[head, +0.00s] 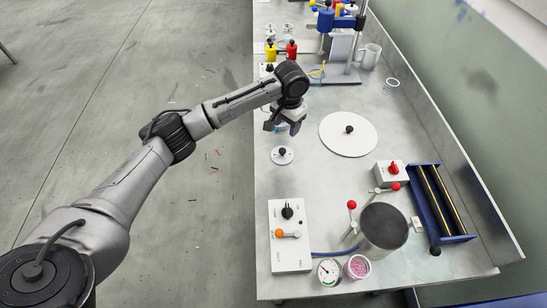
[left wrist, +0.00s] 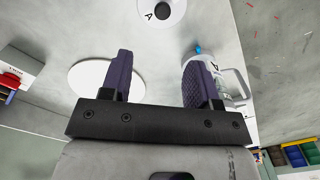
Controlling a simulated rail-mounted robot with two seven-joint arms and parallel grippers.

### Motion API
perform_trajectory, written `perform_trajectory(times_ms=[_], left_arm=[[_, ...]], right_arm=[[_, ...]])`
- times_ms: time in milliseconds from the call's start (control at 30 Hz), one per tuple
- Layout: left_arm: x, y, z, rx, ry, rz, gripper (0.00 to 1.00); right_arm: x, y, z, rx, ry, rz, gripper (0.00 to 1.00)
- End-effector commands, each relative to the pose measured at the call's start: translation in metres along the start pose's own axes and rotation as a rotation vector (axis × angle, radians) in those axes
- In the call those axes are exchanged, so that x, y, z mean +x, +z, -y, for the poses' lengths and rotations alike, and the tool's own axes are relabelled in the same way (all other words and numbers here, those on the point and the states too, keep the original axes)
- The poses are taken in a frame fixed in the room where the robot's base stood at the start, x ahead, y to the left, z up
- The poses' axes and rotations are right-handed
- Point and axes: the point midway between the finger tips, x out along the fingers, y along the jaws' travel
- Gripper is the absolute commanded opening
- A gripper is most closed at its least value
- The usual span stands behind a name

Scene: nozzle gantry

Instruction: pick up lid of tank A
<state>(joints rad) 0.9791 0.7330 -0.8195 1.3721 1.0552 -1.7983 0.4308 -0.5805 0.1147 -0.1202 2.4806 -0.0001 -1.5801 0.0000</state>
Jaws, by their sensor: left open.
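The lid marked A (head: 282,155) is a small white disc with a black knob, lying on the bench in the head view. It also shows at the top edge of the left wrist view (left wrist: 175,12), partly cut off. My left gripper (head: 283,126) is open and empty, above the bench just behind the lid and apart from it. Its two dark purple fingers (left wrist: 160,80) stand wide apart in the wrist view. A whitish vessel marked A (left wrist: 232,84) with a handle and a blue part shows beyond the right finger, which partly hides it. My right gripper is not in view.
A large white disc with a black knob (head: 348,137) lies right of the lid. A white control box (head: 290,250) stands in front, with a dark-topped cylinder (head: 383,227) and blue rack (head: 441,205) at right. The bench around the small lid is clear.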

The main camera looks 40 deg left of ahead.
Motion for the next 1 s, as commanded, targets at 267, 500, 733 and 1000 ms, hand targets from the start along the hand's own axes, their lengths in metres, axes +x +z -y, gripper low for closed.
perform_trajectory(times_ms=[267, 500, 733, 1000], left_arm=[[0.026, 0.003, -0.005, -0.013, 0.027, -0.006, 0.56], [0.064, 0.002, -0.006, -0.013, 0.027, -0.007, 0.56], [0.081, 0.002, -0.006, -0.012, 0.027, -0.008, 0.56], [0.093, 0.001, -0.005, -0.011, 0.027, -0.008, 0.56]], right_arm=[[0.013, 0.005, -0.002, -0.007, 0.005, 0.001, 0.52], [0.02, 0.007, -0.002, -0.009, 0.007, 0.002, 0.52], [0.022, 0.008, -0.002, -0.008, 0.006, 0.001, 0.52], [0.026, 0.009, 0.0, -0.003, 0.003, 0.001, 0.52]])
